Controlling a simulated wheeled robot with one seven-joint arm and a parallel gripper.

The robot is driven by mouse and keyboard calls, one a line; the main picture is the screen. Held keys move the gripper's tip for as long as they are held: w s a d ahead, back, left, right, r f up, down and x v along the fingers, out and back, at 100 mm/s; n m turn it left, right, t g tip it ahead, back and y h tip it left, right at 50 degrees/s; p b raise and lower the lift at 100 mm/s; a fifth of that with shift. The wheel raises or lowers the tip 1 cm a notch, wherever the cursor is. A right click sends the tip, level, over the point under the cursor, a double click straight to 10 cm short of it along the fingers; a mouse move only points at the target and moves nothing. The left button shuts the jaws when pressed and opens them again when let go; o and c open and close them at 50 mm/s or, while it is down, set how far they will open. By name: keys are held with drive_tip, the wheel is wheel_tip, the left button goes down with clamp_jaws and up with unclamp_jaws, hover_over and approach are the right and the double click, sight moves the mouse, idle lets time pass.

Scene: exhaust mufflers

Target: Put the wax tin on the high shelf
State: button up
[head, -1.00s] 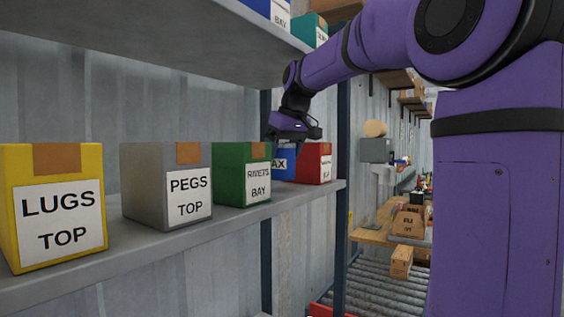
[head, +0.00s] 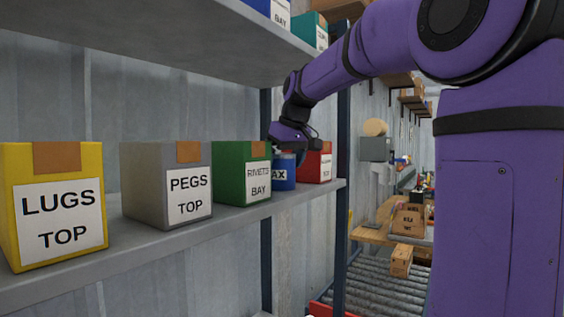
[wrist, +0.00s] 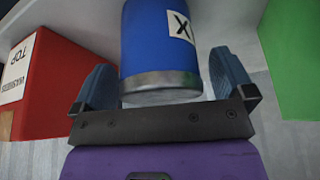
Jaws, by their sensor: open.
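The wax tin is a blue cylinder (head: 285,174) with a white label ending in "AX". It stands on the middle shelf (head: 165,243) between a green box and a red box. In the wrist view, the tin (wrist: 158,45) shows its blue side and grey metal rim. My gripper (wrist: 162,66) is open, with one finger on each side of the tin and a visible gap at each. In the head view my gripper (head: 290,142) is at the tin's upper part and hides its top. The high shelf (head: 190,42) runs above.
The green rivets box (head: 229,170) and the red box (head: 319,160) flank the tin closely. A grey pegs box (head: 145,185) and a yellow lugs box (head: 30,165) stand further left. The high shelf holds a blue box (head: 258,6) and a teal box (head: 307,30) near its right end.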

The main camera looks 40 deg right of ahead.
drive_tip(key=shift+s+r, duration=0.1)
drive_tip(key=shift+r, duration=0.25)
drive_tip(key=shift+v, duration=1.2)
drive_tip(key=s+d, duration=0.1)
drive_tip(key=s, duration=1.1)
drive_tip(key=shift+d, duration=0.25)
drive_tip(key=s+a+f, duration=0.6)
drive_tip(key=a+f, duration=0.1)
drive_tip(key=f, duration=0.2)
drive_tip(key=s+a+f+m+t, duration=0.1)
drive_tip(key=s+a+f, duration=0.6)
drive_tip(key=f, duration=0.2)
drive_tip(key=shift+s+a+f+h, duration=0.2)
drive_tip(key=shift+a+f+h, duration=0.1)
drive_tip(key=shift+a+f, duration=0.05)
